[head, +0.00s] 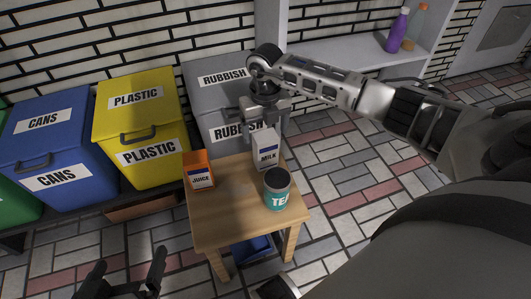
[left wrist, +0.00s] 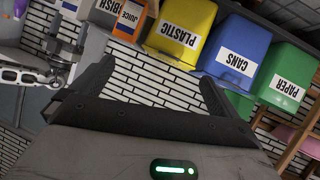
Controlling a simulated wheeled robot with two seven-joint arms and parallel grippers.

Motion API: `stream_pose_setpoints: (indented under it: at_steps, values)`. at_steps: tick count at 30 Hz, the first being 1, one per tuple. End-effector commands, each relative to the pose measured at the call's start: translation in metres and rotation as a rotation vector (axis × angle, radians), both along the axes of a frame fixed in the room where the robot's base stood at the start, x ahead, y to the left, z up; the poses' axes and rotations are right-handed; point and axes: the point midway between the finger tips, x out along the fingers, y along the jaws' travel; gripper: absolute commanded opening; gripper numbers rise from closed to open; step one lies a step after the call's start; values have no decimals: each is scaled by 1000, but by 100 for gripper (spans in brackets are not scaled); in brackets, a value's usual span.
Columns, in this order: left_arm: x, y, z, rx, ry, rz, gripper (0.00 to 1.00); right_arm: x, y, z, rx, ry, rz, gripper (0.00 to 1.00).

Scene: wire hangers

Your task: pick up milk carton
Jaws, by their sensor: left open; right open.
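The milk carton (head: 267,153) is white with a dark label and stands upright at the back of the small wooden table (head: 235,222). My right gripper (head: 264,122) is just above it, fingers pointing down. They are open near the carton's top; I cannot tell if they touch it. The top is partly hidden by the gripper. My left gripper (head: 128,277) is open and empty at the bottom of the head view, well away from the carton. It also shows in the left wrist view (left wrist: 157,82), fingers spread.
An orange juice carton (head: 198,170) stands left of the milk, and a teal tea tin (head: 277,189) in front of it. Behind are grey rubbish (head: 200,75), yellow plastic (head: 130,105) and blue cans (head: 55,130) bins. A blue container (head: 251,250) is below the table.

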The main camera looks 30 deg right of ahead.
Motion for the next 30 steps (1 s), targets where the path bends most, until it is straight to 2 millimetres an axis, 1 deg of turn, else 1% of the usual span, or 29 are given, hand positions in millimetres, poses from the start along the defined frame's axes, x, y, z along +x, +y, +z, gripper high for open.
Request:
stream_pose_setpoints:
  at_steps: [1, 8, 12, 15, 18, 21, 25, 26, 27, 29, 30]
  values:
    - [0, -1, 0, -4, -8, -1, 100, 0, 0, -8, 0, 0, 0, 82]
    - [1, -1, 1, -11, -22, -1, 100, 0, 1, -19, 1, 0, 2, 82]
    - [2, -2, 0, -23, -45, 3, 100, -1, 0, -38, 1, 1, 0, 82]
    - [3, -5, 7, -41, -79, -1, 100, -2, 1, -55, 1, 2, 0, 82]
    - [1, -8, 16, -56, -111, -10, 100, -1, 1, -64, 2, -1, 1, 82]
    - [-1, -8, 18, -56, -115, -15, 100, -1, 0, -65, 2, -2, 1, 82]
    - [-3, -8, 17, -55, -108, -15, 100, -1, 0, -65, 1, -2, 1, 82]
    - [-4, -8, 17, -54, -107, -15, 100, -1, 0, -65, 1, -2, 1, 73]
    - [-4, -7, 16, -54, -106, -15, 100, -1, 0, -65, 1, -2, 1, 62]
    - [-4, -7, 16, -54, -105, -16, 100, -1, 0, -65, 1, -2, 1, 46]
    - [-4, -7, 16, -53, -104, -15, 100, -1, 0, -65, 1, -2, 1, 35]
